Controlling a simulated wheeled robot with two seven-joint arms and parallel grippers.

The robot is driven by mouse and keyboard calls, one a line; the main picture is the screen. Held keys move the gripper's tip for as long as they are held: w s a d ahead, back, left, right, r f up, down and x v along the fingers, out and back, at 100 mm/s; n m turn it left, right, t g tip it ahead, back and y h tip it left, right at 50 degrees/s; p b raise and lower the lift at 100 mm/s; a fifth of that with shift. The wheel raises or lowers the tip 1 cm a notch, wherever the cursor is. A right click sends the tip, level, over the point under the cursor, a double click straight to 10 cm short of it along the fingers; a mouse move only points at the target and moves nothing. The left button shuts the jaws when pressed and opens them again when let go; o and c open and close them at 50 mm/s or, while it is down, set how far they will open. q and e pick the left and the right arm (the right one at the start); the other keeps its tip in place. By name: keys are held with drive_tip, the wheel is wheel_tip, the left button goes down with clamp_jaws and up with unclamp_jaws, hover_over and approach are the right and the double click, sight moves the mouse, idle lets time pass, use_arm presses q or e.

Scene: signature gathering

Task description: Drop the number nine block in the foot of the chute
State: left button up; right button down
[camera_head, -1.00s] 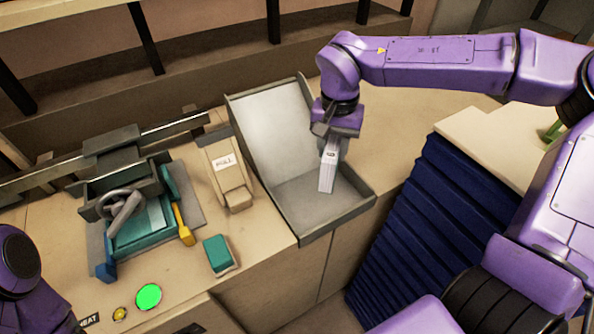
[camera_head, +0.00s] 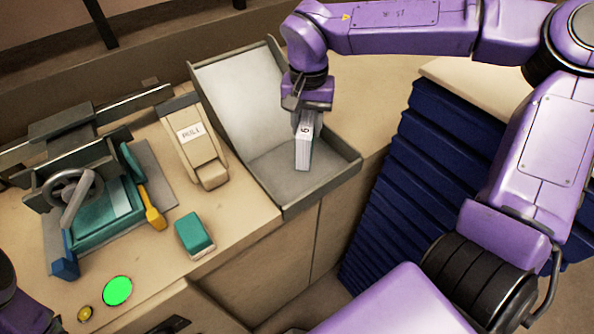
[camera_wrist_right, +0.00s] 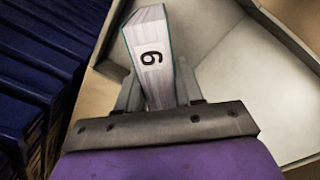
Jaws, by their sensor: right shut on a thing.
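My right gripper (camera_head: 305,108) is shut on the upper end of a pale paper block (camera_head: 303,152) with a black numeral on its white spine. The numeral reads as a 9 or a 6, depending on which way up it is taken. The block hangs nearly upright over the foot of the grey chute (camera_head: 325,182), inside its low walls. Whether its lower end touches the floor of the foot is unclear. The right wrist view shows the block (camera_wrist_right: 152,55) between the fingers, with the chute's grey wall (camera_wrist_right: 285,40) beside it. My left gripper is out of view.
A beige lever marked PULL (camera_head: 190,140) stands left of the chute. A teal block (camera_head: 194,235) lies on the counter before it. A teal clamp device (camera_head: 100,210) and a lit green button (camera_head: 117,291) are further left. Dark blue ribbed stacks (camera_head: 430,170) stand to the right.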

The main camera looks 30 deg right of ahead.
drive_tip(key=c, duration=0.6)
unclamp_jaws()
drive_tip(key=shift+s+r, duration=0.15)
drive_tip(key=shift+c, duration=0.2)
drive_tip(key=shift+w, duration=0.2)
wheel_tip(320, 180, up, 10)
drive_tip(key=shift+r+b, duration=0.15)
drive_tip(key=shift+b, duration=0.15)
